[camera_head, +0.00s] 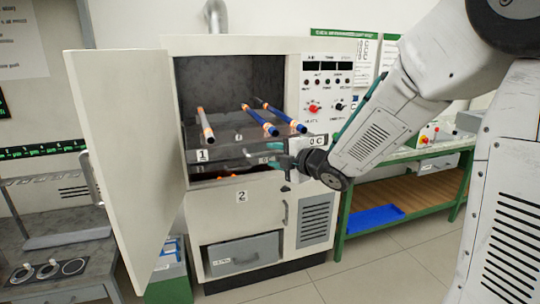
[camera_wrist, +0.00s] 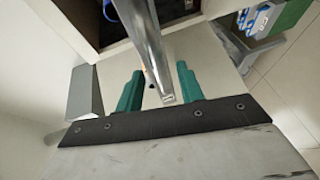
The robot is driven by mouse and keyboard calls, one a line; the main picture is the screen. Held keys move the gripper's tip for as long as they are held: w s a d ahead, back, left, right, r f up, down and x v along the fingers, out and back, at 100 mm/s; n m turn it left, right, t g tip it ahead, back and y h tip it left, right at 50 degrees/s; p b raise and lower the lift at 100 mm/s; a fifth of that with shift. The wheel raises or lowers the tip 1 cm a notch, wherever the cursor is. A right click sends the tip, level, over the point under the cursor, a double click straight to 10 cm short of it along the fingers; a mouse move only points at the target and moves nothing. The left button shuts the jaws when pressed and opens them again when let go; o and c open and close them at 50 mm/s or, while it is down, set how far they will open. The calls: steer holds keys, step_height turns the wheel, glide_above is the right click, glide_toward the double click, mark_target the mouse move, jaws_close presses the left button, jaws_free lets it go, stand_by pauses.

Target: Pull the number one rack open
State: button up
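The number one rack (camera_head: 226,158) is a dark metal tray in the open chamber of the white cabinet, with a "1" tag (camera_head: 202,155) on its front left. Rod blanks with blue or pale shafts and orange ends lie on it, such as a blue one (camera_head: 259,118). My gripper (camera_head: 274,154) is at the right part of the rack's front. In the wrist view its two green fingers (camera_wrist: 159,88) stand apart, with a silver bar (camera_wrist: 152,50) between them, apparently the rack's front bar. Gaps show on both sides of the bar.
The cabinet door (camera_head: 125,165) stands wide open at the left. A lower door (camera_head: 240,210) marked "2" is shut, and an orange glow shows under the rack. A green bench (camera_head: 400,195) stands at the right. The floor in front is clear.

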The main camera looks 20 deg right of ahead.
steer(key=v, duration=0.5)
stand_by(0.3)
steer(key=s+d+f+m+g+h, duration=0.1)
steer(key=d+f+m+g+h, duration=0.2)
steer(key=d+f+m+h, duration=0.3)
steer(key=s+d+f+m+g+h, duration=0.25)
steer(key=s+d+m+g, duration=0.2)
steer(key=s+m, duration=0.5)
steer(key=s+a+r+m+g, duration=0.2)
steer(key=s+a, duration=0.1)
steer(key=s, duration=0.4)
steer(key=s+a+r+m+g+y, duration=0.1)
steer(key=s+a, duration=0.3)
steer(key=s, duration=0.4)
steer(key=s+a+r+m+g+y, duration=0.1)
steer(key=s+a+r+m+g, duration=0.2)
steer(key=s, duration=0.5)
steer(key=shift+s+a, duration=0.2)
steer(key=shift+s, duration=0.05)
